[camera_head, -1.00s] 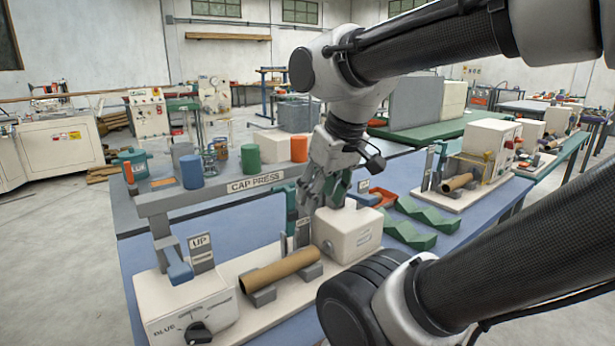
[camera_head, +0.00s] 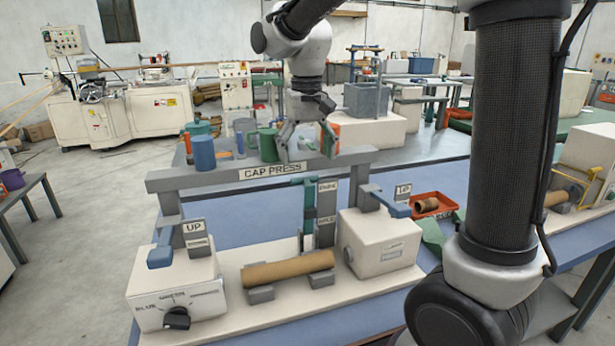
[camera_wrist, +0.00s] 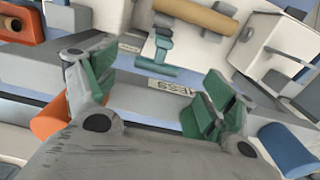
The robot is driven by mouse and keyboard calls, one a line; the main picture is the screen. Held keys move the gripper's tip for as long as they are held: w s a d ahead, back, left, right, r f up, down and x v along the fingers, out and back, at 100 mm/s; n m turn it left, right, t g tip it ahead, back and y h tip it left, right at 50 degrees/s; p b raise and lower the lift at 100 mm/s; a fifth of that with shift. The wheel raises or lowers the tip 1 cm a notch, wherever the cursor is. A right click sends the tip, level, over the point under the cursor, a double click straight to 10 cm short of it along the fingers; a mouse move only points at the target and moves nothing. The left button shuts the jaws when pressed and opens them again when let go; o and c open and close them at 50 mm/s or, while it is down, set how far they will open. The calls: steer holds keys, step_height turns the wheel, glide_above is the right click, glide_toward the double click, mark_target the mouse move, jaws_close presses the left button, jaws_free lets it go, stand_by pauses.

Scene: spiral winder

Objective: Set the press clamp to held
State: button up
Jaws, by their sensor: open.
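The cap press stands on the blue table, with its grey beam (camera_head: 228,180) lettered CAP PRESS. A teal upright lever (camera_head: 309,207) stands beneath the beam beside two small plates whose lettering I cannot read. It also shows as a teal T-shape in the wrist view (camera_wrist: 161,52). A blue lever (camera_head: 163,248) sits by the left UP plate and another blue lever (camera_head: 388,203) is on the right box. Which lever is the press clamp is not clear. My gripper (camera_head: 298,150) is open and empty above the beam, apart from these levers.
A brown tube (camera_head: 288,270) lies on cradles between the dial box (camera_head: 180,285) and the right box (camera_head: 382,245). A blue cup (camera_head: 204,153) and a green mug (camera_head: 265,146) stand near the beam. An orange tray (camera_head: 434,204) is at right.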

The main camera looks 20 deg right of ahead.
mark_target(307, 181)
step_height(307, 181, down, 6)
stand_by(0.4)
steer(key=c, duration=1.5)
steer(key=shift+o, duration=0.2)
